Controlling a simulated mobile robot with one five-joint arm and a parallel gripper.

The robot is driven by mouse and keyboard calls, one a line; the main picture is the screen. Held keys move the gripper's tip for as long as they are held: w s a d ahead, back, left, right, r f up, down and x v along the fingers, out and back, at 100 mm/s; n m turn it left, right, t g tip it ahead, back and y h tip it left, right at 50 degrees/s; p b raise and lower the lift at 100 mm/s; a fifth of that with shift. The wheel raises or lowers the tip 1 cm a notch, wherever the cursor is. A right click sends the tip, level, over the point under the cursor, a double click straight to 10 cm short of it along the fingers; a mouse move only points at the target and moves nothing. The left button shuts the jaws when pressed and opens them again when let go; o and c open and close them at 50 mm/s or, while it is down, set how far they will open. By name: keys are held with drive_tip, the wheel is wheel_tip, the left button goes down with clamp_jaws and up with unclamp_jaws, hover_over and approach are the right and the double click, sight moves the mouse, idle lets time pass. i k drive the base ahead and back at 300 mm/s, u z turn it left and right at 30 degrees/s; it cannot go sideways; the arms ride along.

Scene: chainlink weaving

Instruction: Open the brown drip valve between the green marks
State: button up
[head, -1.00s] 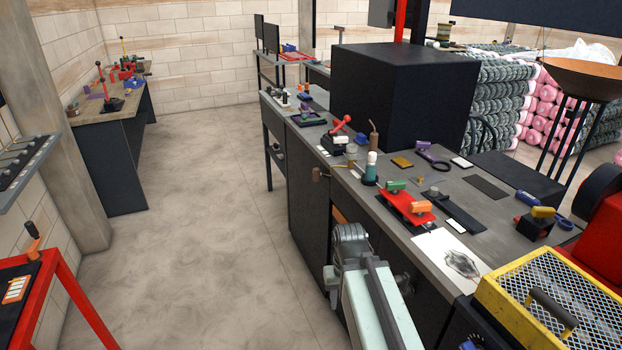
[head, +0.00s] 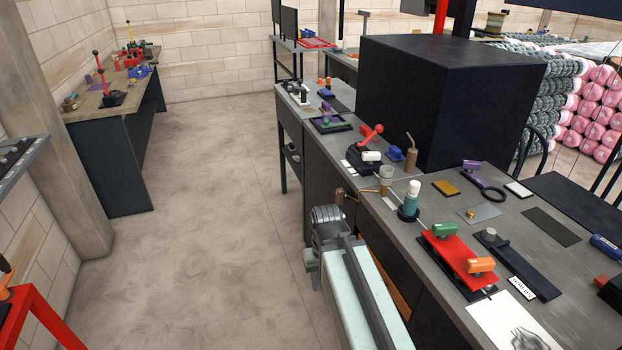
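A small brown piece (head: 340,197) with a thin brass-coloured stem sits at the left front edge of the long grey bench; it looks like the brown drip valve, but it is too small to be sure. No green marks can be made out on it. A brass-coloured cup (head: 386,180) stands just right of it on the bench top. My gripper (head: 327,216) is at the far end of my pale arm, low in front of the bench and just below and left of the brown piece, apart in the picture. Its fingers cannot be made out.
The bench top (head: 455,207) holds a teal bottle (head: 411,200), a red plate with green and orange handles (head: 458,262), and a red lever (head: 371,136). A large black box (head: 440,95) stands behind. The floor (head: 215,200) to the left is clear.

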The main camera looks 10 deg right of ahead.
sight(340, 194)
drive_tip(key=u, duration=0.7)
drive_tip(key=i, duration=1.25)
drive_tip(key=u, duration=1)
drive_tip(key=i, duration=0.5)
drive_tip(key=z, duration=0.4)
drive_tip(key=k, duration=0.4)
drive_tip(key=u, duration=0.5)
